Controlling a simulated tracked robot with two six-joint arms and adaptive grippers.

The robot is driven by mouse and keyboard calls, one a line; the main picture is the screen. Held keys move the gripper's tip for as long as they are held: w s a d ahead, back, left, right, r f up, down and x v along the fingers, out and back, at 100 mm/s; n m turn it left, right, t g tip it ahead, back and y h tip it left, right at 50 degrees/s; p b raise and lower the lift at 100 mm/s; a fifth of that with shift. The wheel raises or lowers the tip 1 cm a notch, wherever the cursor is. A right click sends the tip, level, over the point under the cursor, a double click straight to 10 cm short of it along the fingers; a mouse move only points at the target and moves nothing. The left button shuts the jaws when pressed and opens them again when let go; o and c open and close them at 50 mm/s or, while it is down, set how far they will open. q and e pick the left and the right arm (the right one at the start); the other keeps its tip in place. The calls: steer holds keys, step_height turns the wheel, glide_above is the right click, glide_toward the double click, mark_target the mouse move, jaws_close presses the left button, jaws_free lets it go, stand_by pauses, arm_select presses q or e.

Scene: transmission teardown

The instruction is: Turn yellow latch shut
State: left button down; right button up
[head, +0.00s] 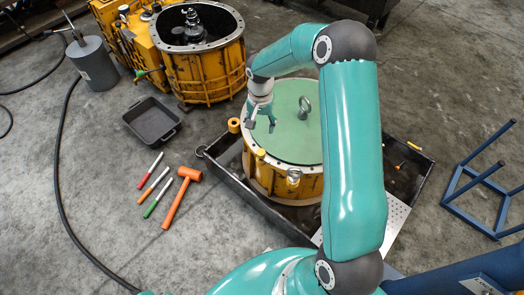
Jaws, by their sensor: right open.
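A round yellow housing (262,179) with a green lid (296,136) stands in a dark tray. A small yellow piece (260,154) sits at the lid's front-left rim, and it looks like the yellow latch. Whether it is turned is too small to tell. My right gripper (261,126) points down at the lid's left edge, behind the small yellow piece and apart from it in the picture. Its fingers are open with nothing between them. My arm hides the right side of the housing. My left gripper is not in view.
A metal ring handle (304,107) stands on the lid. An orange roller-like part (234,125) is left of the gripper, and a pale metal fitting (294,176) is at the front rim. The dark tray (242,200) surrounds the housing. An orange mallet (181,197) and markers lie left.

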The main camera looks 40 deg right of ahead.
mark_target(261, 152)
step_height(261, 152, down, 15)
steer(key=shift+r+b, duration=0.1)
steer(key=shift+b, duration=0.45)
